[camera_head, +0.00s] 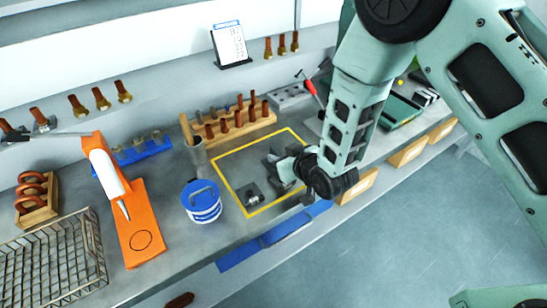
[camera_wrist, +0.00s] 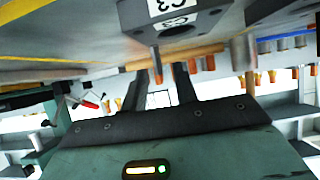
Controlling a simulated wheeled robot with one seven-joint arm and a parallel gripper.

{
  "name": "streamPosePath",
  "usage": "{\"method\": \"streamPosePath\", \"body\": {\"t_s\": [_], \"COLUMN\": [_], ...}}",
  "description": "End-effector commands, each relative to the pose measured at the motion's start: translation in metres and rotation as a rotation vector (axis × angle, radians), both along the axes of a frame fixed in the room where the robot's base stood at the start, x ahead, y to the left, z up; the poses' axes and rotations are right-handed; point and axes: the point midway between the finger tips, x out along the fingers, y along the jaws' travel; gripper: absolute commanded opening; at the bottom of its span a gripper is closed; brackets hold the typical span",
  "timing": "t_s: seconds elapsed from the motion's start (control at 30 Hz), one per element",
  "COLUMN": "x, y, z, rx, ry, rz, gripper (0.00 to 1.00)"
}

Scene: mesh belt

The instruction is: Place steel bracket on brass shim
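My gripper (camera_head: 284,170) is low over the bench, inside the yellow outline (camera_head: 226,172). In the wrist view its two dark fingers (camera_wrist: 162,78) stand apart, with nothing clearly held between them. A grey block marked C3 (camera_wrist: 178,22) with a round hole shows close to the fingertips in the wrist view. In the head view, a small dark grey piece (camera_head: 252,197) lies inside the outline, left of my gripper. Another dark piece (camera_head: 272,157) is beside the fingers, partly hidden. I cannot tell which piece is the steel bracket, and no brass shim is clearly visible.
A blue-lidded tub (camera_head: 203,211), a metal cup with a brush (camera_head: 196,155) and an orange stand (camera_head: 139,230) are left of the outline. A wooden peg rack (camera_head: 232,127) stands behind it. Blue bins (camera_head: 275,237) hang below the front edge.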

Motion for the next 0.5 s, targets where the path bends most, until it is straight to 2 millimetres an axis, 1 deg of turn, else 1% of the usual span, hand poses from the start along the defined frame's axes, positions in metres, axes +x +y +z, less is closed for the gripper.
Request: {"method": "streamPosePath", "body": {"t_s": [0.03, 0.1, 0.2, 0.3, 0.5], "x": [0.006, 0.013, 0.021, 0.025, 0.025], "y": [0.003, 0.008, 0.013, 0.015, 0.016], "z": [0.001, -0.005, -0.011, -0.014, -0.015], "rx": [-0.001, 0.001, 0.001, 0.001, 0.001], "ry": [0.001, -0.001, 0.0, 0.0, 0.0], "rz": [0.0, 0.0, 0.0, 0.0, 0.0], "gripper": [0.29, 0.29, 0.29, 0.29, 0.29]}}
